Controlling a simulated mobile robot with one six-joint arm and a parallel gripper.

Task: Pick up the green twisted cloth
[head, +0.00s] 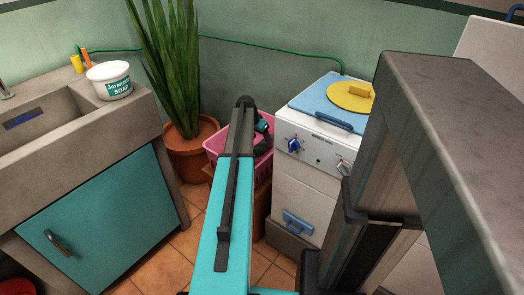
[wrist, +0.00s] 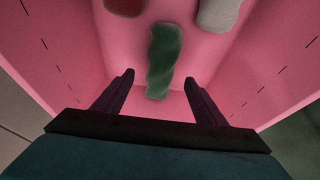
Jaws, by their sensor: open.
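The green twisted cloth (wrist: 163,62) lies inside a pink basket (wrist: 270,62) in the wrist view. It runs lengthwise away from me, near the middle of the picture. My gripper (wrist: 158,80) is open and empty, with its two dark fingers reaching into the basket. The near end of the cloth shows between the fingertips, and I see no finger touching it. In the head view the pink basket (head: 213,144) stands behind my arm. The cloth is hidden there, and the dark end of my arm is over the basket.
A red item (wrist: 125,6) and a whitish item (wrist: 218,14) lie in the basket beyond the cloth, left and right. A potted plant (head: 185,150) stands left of the basket, and a white washing machine (head: 308,170) stands right of it. A sink unit (head: 105,215) is at the left.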

